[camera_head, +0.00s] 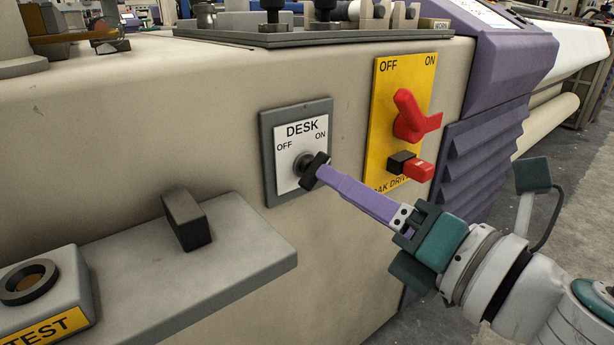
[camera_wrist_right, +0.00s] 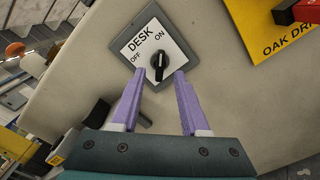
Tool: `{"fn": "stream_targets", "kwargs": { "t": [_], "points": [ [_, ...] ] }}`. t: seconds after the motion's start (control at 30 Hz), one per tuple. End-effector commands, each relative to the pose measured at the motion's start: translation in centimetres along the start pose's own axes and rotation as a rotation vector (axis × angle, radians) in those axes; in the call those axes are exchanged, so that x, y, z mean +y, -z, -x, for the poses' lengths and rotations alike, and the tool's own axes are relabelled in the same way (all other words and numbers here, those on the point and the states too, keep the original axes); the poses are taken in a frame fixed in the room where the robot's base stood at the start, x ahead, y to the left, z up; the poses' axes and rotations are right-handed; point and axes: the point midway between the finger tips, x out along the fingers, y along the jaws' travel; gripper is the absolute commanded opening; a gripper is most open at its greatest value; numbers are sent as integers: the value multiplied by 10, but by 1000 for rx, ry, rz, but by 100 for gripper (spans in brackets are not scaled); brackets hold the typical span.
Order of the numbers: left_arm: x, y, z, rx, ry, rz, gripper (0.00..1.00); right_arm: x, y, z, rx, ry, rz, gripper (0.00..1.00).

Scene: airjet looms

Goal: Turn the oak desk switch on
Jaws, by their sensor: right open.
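The desk switch is a black rotary knob (camera_head: 304,163) on a white plate (camera_head: 310,130) with a grey frame, marked DESK, OFF and ON. In the right wrist view the knob (camera_wrist_right: 159,62) lies just ahead of and between my fingertips. My right gripper (camera_head: 322,174) has long purple fingers. In the right wrist view the gripper (camera_wrist_right: 160,77) is open, with a finger to either side of the knob's lower end. I cannot tell whether the fingers touch it. Its setting is hard to read. In the head view, the gripper partly hides the knob. My left gripper is out of view.
Right of the plate, a yellow panel (camera_head: 390,80) carries a red rotary switch (camera_head: 410,117) and a red-and-black button block (camera_head: 415,168). A grey ledge (camera_head: 240,250) juts out at lower left, with a dark block (camera_head: 187,220) and a TEST box (camera_head: 45,295).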

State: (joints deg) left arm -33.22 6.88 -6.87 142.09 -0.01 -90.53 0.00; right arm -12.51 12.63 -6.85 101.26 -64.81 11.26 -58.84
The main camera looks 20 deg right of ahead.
Motion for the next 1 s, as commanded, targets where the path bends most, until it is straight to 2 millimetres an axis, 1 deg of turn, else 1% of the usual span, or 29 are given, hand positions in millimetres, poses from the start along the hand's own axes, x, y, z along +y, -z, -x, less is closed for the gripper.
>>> {"fn": "stream_targets", "kwargs": {
  "t": [0.03,0.2,0.3,0.37,0.5,0.87,0.93,0.97,1.0],
  "points": [
    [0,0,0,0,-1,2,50,-1,1,12,2,2,-2,45],
    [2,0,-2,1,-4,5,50,0,1,41,1,2,-1,45],
    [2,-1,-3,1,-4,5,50,-1,1,53,0,2,-3,45],
    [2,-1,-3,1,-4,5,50,0,1,58,0,0,-2,45],
    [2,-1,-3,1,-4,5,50,0,0,62,0,0,-1,45],
    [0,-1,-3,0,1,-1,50,0,0,62,-1,0,-1,45],
    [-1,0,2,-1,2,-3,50,4,-6,62,-8,5,-14,45],
    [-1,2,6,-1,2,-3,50,6,-11,62,-18,13,-29,45],
    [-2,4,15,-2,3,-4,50,12,-22,61,-37,28,-60,45]
  ]
}}
